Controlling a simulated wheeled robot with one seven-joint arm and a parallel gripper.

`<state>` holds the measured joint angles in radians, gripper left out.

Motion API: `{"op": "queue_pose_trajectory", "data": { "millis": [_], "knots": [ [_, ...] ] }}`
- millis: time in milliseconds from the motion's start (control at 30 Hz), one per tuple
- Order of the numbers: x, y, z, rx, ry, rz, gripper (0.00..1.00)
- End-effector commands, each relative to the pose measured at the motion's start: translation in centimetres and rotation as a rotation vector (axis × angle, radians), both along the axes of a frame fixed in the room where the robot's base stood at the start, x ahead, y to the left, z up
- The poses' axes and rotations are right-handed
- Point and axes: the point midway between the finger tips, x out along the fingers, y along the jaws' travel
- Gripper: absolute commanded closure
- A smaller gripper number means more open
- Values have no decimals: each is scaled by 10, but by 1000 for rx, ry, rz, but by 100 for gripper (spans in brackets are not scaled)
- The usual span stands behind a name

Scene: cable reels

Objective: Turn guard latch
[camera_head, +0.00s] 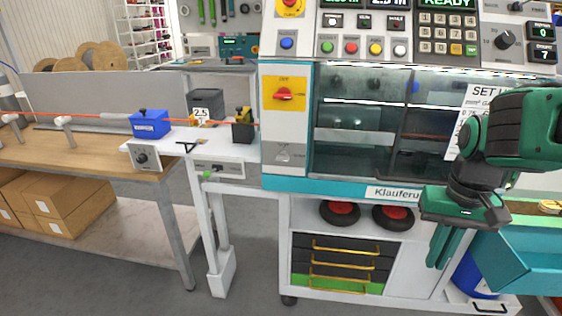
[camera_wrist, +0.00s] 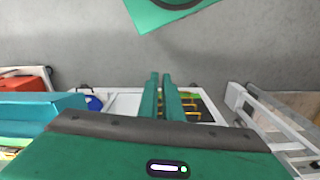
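A small silver latch-like fitting (camera_head: 283,153) sits on the white front panel, below the red rotary switch (camera_head: 284,95) on its yellow plate. I cannot tell which way it is turned. The clear guard window (camera_head: 365,135) is right of this panel and looks closed. My gripper (camera_head: 441,262) is to the right of and lower than the fitting, well apart from it, in front of the cabinet's right side. Its green fingers point down, empty, with a narrow gap between them; they also show in the wrist view (camera_wrist: 161,78). The fitting is not seen in the wrist view.
A white side table (camera_head: 215,150) with a blue block (camera_head: 150,124) and an orange cable stands left of the machine. A teal bin (camera_head: 510,265) is close right of my gripper. Grey floor is free in front of the cabinet drawers (camera_head: 340,265).

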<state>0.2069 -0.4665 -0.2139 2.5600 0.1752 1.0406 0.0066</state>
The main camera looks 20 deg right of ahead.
Motion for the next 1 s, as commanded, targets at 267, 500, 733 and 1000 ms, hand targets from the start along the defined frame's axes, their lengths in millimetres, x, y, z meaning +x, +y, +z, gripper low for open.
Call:
{"op": "queue_pose_trajectory", "data": {
  "millis": [267,500,733,1000],
  "knots": [
    [16,-10,-13,-59,12,-76,47],
    [70,-26,-47,-239,11,-218,47],
    [124,-34,-71,-454,-70,-305,47],
    [194,-24,-79,-698,-295,-331,47]
  ]
}}
